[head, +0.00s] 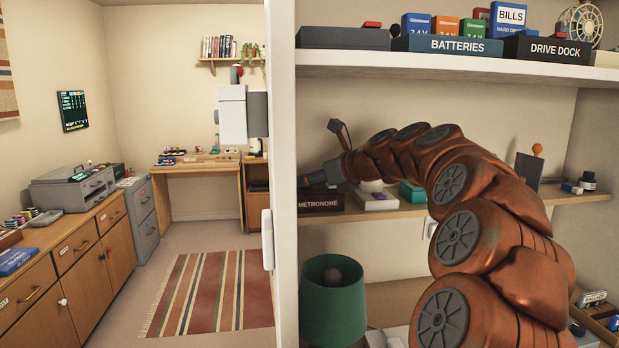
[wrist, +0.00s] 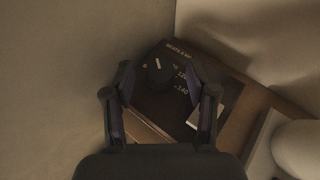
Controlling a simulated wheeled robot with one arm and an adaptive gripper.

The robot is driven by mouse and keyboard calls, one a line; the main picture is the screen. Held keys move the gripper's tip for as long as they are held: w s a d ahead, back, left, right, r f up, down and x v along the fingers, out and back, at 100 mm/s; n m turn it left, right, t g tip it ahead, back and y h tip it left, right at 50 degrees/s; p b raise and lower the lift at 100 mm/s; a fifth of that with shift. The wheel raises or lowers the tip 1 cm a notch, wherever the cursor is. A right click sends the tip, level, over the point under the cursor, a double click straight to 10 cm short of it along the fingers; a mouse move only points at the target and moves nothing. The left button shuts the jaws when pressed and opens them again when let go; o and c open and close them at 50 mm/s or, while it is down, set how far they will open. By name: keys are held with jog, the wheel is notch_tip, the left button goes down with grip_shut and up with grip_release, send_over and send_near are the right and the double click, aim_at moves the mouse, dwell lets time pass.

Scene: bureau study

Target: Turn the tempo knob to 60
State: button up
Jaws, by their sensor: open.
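The metronome (head: 320,203) is a dark box with its name on the front, on the middle shelf beside the white partition edge in the head view. In the wrist view its dark top face (wrist: 215,88) carries "BEATS A MI…" and the numbers 120 and 140; other numbers are hidden or too dark. The round dark tempo knob (wrist: 158,72) has a small pale pointer mark near its upper part. My gripper (wrist: 158,68) is open, with one finger on each side of the knob. I cannot tell whether either finger touches it.
The pale partition (head: 283,120) stands close left of the metronome. A white box (head: 376,200) and a teal box (head: 412,192) sit to its right. The upper shelf (head: 440,66) overhead holds batteries and a drive dock. A green lampshade (head: 333,300) stands below.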

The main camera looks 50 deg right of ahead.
jog(key=shift+w+f, duration=0.15)
jog(key=shift+w, duration=0.2)
grip_shut()
